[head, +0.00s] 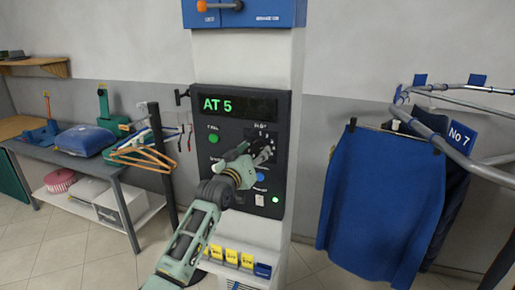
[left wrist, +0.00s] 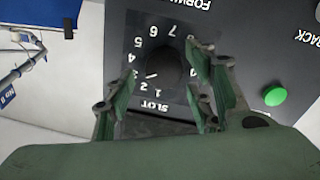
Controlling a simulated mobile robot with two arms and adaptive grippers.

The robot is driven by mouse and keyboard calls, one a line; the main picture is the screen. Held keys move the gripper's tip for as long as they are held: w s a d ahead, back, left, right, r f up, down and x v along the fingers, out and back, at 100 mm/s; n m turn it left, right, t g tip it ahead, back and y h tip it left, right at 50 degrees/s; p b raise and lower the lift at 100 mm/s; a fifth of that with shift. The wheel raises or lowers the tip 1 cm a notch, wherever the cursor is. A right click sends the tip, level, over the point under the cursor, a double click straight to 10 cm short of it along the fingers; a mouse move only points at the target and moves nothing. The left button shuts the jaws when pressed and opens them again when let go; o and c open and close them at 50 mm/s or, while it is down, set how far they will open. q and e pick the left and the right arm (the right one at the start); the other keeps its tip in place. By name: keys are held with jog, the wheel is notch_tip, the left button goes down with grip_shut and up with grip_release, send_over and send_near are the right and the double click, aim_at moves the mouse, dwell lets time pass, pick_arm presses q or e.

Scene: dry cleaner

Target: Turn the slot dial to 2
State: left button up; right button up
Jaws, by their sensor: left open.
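The slot dial (left wrist: 165,68) is a dark round knob on the dark control panel (head: 205,178). The left wrist view shows it upside down, with the word SLOT and a ring of numbers around it. A short white mark on the knob points toward about 2 or 3; I cannot tell exactly which. My left gripper (head: 256,154) is at the panel in front of the dial and partly hides it in the head view. Its fingers are open, one on each side of the knob in the left wrist view; contact is unclear. My right gripper is not in view.
The panel's display (head: 238,104) reads "AT 5". A green button (head: 214,138) and a blue button (head: 260,177) are near the dial. Yellow tags (head: 232,257) sit below. A rail with blue garments (head: 378,200) stands right; a table (head: 60,148) with hangers beside it stands left.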

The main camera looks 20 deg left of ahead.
pick_arm(q)
jog(key=shift+w+d, duration=0.1)
jog(key=shift+w, duration=0.9)
jog(key=shift+c, duration=0.3)
jog(key=c, duration=1)
jog(key=shift+f, duration=0.1)
jog(key=shift+n, duration=0.6)
jog(key=shift+f+n, duration=0.1)
jog(key=shift+n, duration=2.3)
